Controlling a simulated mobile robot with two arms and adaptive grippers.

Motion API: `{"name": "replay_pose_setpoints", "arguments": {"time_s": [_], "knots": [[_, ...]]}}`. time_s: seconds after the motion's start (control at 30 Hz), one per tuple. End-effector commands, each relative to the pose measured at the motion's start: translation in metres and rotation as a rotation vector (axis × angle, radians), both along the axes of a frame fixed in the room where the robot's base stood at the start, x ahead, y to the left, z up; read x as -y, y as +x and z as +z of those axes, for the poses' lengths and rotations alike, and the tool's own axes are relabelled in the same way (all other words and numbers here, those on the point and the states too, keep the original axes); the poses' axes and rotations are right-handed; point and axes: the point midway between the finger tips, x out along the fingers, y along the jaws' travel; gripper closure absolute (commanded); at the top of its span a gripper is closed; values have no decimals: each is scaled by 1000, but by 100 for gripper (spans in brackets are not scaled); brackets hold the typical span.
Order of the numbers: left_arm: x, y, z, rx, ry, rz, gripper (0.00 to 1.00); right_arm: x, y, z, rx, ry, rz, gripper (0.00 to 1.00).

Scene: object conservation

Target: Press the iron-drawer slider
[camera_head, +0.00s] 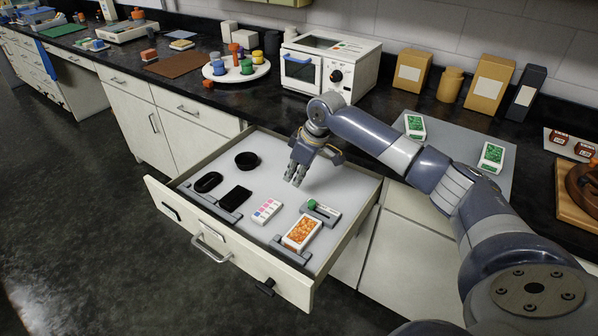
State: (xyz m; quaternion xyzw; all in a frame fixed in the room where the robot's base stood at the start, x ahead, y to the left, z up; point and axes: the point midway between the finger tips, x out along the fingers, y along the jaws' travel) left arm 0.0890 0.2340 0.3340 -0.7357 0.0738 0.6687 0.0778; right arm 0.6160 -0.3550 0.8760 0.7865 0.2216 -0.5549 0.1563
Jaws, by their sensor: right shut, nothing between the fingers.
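An open drawer (229,258) stands out from the counter and holds several small items on its light liner. A grey slider unit with a green knob (312,205) lies in the right half of the drawer, and I take it to be the slider. My right gripper (294,181) points down over the drawer, behind and slightly left of the green knob. It is shut and empty, and shows no contact with the slider. My left gripper is not in view.
The drawer also holds an orange-patterned box (301,233), a white block with coloured squares (267,209), a black rectangular item (235,197), a dark oval item (208,182) and a black ring (247,160). A white oven (331,67) stands on the counter (240,105) behind.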

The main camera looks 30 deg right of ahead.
Motion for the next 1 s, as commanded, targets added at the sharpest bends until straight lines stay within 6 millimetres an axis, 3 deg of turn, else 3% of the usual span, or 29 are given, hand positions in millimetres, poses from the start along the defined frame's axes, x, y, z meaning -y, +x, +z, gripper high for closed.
{"name": "replay_pose_setpoints", "arguments": {"time_s": [0.27,0.3,0.5,1.0], "knots": [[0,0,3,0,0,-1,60,-12,17,-58,-3,1,1,100],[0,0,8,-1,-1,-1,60,-3,8,-52,-2,-4,-1,100],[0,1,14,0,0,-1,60,8,-13,-54,-1,-3,0,100],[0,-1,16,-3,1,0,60,11,-19,-55,-1,-1,1,100]]}}
